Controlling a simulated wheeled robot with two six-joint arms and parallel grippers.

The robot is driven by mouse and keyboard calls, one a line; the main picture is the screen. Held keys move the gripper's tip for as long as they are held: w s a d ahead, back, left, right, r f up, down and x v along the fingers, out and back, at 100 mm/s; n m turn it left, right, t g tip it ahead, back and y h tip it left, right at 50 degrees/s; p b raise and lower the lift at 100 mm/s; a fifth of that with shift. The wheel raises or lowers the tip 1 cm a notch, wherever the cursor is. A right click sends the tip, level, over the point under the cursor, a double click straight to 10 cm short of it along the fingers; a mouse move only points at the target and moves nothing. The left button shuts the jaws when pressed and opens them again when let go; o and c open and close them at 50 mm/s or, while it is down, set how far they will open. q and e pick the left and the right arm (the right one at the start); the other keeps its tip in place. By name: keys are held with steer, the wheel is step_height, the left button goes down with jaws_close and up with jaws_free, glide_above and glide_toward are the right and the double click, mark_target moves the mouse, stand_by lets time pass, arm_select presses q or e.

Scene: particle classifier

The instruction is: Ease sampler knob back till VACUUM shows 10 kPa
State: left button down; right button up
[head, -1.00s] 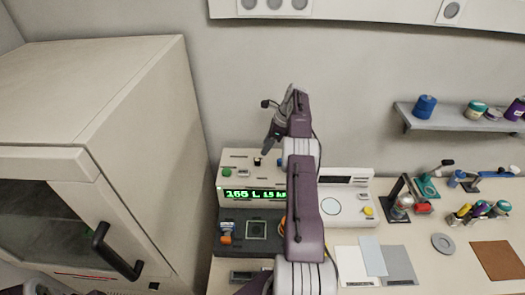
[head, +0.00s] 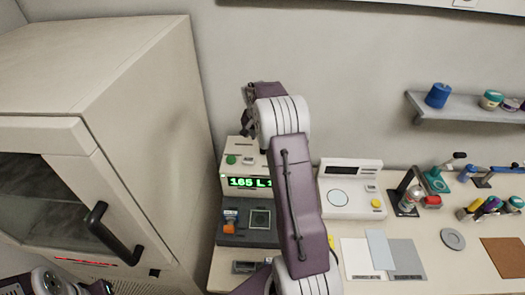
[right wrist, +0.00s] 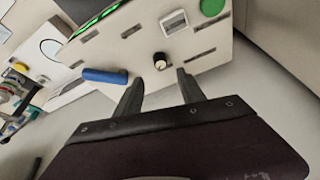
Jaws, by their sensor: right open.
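The sampler (head: 241,210) is a cream and dark grey box on the bench with a green display (head: 247,182). The display reads "165 L" and then a digit cut off by my right arm, so no vacuum value is legible. In the right wrist view, a small black knob with a cream top (right wrist: 160,61) stands on the cream panel (right wrist: 130,43). My right gripper (right wrist: 159,76) is open, its fingertips just short of the knob and on either side of it in the picture; I see no contact. My left gripper is not in view; only part of my left arm shows at the lower left.
In the right wrist view, a blue cylinder (right wrist: 105,76) lies close beside the left finger. A green button (right wrist: 212,6) and a white switch (right wrist: 174,22) are on the panel. A big cabinet (head: 120,75) stands left; a white instrument (head: 349,187) stands right.

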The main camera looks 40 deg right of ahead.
steer(key=shift+n, duration=0.6)
steer(key=p+x, duration=0.3)
steer(key=x, duration=0.5)
steer(key=shift+w+f, duration=0.1)
steer(key=shift+f, duration=0.45)
steer(key=shift+r, duration=0.1)
jaws_close()
